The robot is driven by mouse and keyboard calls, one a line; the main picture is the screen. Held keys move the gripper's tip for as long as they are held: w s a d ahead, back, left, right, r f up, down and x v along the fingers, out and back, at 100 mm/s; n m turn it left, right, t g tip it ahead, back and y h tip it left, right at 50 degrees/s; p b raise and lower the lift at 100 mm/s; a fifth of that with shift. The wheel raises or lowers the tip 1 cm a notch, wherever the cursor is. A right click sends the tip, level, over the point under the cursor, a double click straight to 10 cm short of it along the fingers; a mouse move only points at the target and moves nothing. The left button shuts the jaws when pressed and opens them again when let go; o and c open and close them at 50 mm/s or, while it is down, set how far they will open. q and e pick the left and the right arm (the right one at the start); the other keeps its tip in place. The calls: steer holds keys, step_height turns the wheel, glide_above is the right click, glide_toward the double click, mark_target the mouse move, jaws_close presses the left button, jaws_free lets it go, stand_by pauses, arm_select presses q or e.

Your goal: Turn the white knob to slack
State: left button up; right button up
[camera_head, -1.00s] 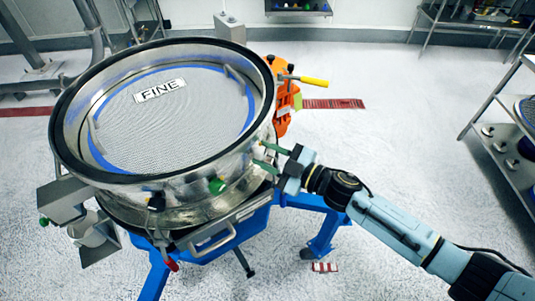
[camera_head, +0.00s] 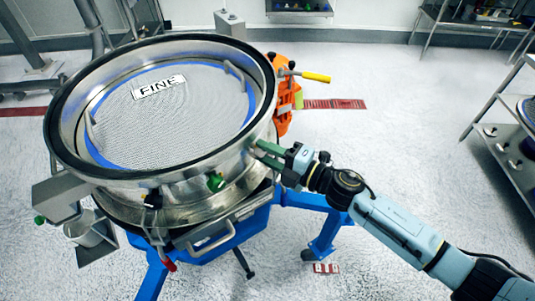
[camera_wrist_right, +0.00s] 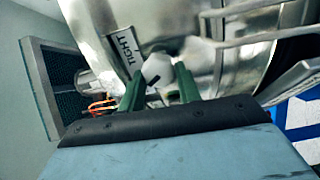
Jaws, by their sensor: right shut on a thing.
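The white knob (camera_wrist_right: 157,71) sits on the sifter's metal side, with a dark pointer mark on its face. A label reading "TIGHT" (camera_wrist_right: 125,55) is beside it in the right wrist view. My right gripper (camera_wrist_right: 160,90) has its green fingers on either side of the knob, shut on it. In the head view my right gripper (camera_head: 264,153) reaches the right side of the round steel sifter (camera_head: 200,190), and the knob is hidden behind the fingers. The sifter's mesh screen (camera_head: 175,110) carries a "FINE" label. My left gripper is not in view.
An orange clamp part with a yellow handle (camera_head: 316,77) stands out behind my right gripper. A green knob (camera_head: 215,182) and a metal handle (camera_head: 212,240) are on the sifter's front. A steel shelf (camera_head: 510,150) is at the far right.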

steer(key=shift+f+n+b, duration=0.1)
steer(key=shift+n+b, duration=0.2)
steer(key=shift+n, duration=0.8)
steer(key=o, duration=1)
steer(key=shift+c, duration=0.2)
steer(key=b+v, duration=0.1)
steer(key=v, duration=1.2)
steer(key=shift+d, duration=0.2)
